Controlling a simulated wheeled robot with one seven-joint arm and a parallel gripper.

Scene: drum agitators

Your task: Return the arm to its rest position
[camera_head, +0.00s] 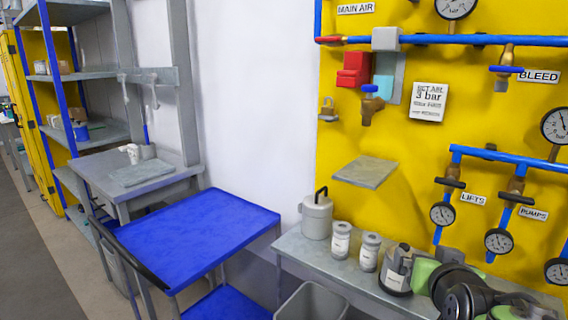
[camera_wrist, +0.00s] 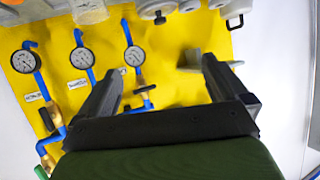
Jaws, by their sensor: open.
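My gripper (camera_wrist: 164,66) shows in the wrist view with its two dark fingers spread apart and nothing between them. The yellow panel (camera_wrist: 170,75) with gauges and blue pipes lies beyond the fingers. That view is upside down, with the bench items at its top. The fingers appear apart from the panel, though the exact gap cannot be told. In the head view I cannot make out my gripper.
A grey bench (camera_head: 290,241) holds a lidded canister (camera_head: 317,217), two jars (camera_head: 341,239) and dark and green items at the right. A small grey shelf (camera_head: 365,172) juts from the panel. A blue-topped cart (camera_head: 198,233) is clear on top. Grey shelving (camera_head: 88,80) stands left.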

